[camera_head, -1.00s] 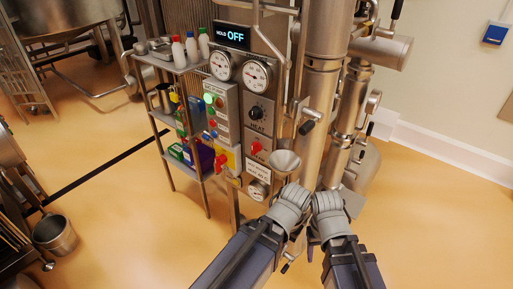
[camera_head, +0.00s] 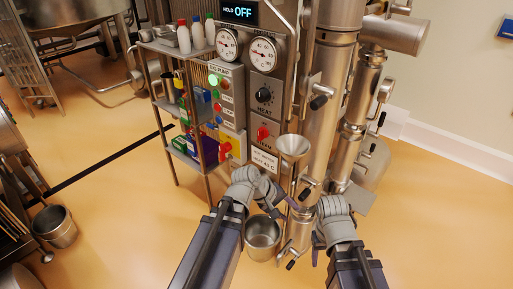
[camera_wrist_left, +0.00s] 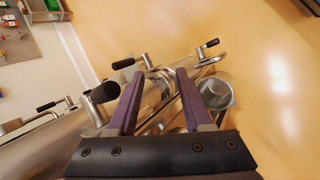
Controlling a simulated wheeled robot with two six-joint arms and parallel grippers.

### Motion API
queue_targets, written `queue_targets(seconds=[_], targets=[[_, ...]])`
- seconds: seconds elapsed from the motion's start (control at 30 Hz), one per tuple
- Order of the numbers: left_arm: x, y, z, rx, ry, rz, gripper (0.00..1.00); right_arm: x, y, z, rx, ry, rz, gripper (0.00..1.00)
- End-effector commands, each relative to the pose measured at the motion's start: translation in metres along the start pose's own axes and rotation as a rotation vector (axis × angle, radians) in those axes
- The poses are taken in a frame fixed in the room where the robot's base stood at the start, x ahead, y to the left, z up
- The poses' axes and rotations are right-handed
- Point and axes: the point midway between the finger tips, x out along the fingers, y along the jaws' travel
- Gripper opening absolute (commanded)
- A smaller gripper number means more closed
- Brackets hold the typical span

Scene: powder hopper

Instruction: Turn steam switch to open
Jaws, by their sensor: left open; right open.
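The steam switch (camera_head: 262,133) is a small red knob on the grey control panel, below the black heat knob (camera_head: 263,95). Its exact setting is too small to tell. My left gripper (camera_head: 274,200) is open, below and slightly right of the switch, apart from it and near the funnel (camera_head: 292,148). In the left wrist view its two purple fingers (camera_wrist_left: 158,80) are spread, with metal pipes and black-tipped handles beyond them. I cannot make out the switch there. My right gripper (camera_head: 318,245) is open at lower right, beside the pipework, away from the switch; its fingers are partly hidden.
A metal pot (camera_head: 262,240) is below the funnel, close to my left gripper; a pot also shows in the left wrist view (camera_wrist_left: 217,92). Black-handled valves (camera_head: 319,102) stick out right of the panel. A shelf rack (camera_head: 180,50) with bottles stands left. Floor in front is open.

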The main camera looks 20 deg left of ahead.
Motion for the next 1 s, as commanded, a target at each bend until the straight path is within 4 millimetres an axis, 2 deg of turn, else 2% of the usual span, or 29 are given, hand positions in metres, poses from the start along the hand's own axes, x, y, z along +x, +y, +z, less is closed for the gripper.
queue_targets(seconds=[0.03, 0.17, 0.23, 0.4, 0.5, 0.6, 0.7, 0.87, 1.0], targets=[[0.000, 0.002, -0.019, -0.139, 0.012, 0.097, 0.50, 0.013, -0.001, -0.001, 0.000, 0.000, 0.000, 0.59], [-0.028, 0.028, -0.059, -0.526, -0.006, 0.373, 0.50, 0.022, -0.002, -0.001, 0.000, 0.000, 0.000, 0.59], [-0.050, 0.036, -0.086, -0.754, -0.040, 0.539, 0.50, 0.029, -0.003, -0.002, 0.000, 0.000, 0.000, 0.59], [-0.113, 0.038, -0.148, -1.212, -0.179, 0.893, 0.50, 0.041, -0.004, -0.002, 0.000, 0.000, 0.000, 0.59], [-0.142, 0.032, -0.172, -1.384, -0.263, 1.036, 0.50, 0.045, -0.004, -0.003, 0.000, 0.000, 0.000, 0.59], [-0.161, 0.027, -0.186, -1.484, -0.325, 1.122, 0.50, 0.048, -0.004, -0.003, 0.000, 0.000, 0.000, 0.59], [-0.169, 0.025, -0.192, -1.527, -0.357, 1.159, 0.50, 0.048, -0.004, -0.003, 0.000, 0.000, 0.000, 0.59], [-0.169, 0.027, -0.194, -1.534, -0.364, 1.163, 0.50, 0.047, -0.004, -0.003, 0.000, 0.000, 0.000, 0.59], [-0.161, 0.039, -0.202, -1.532, -0.364, 1.161, 0.50, 0.047, -0.004, -0.003, 0.000, 0.000, 0.000, 0.59]])
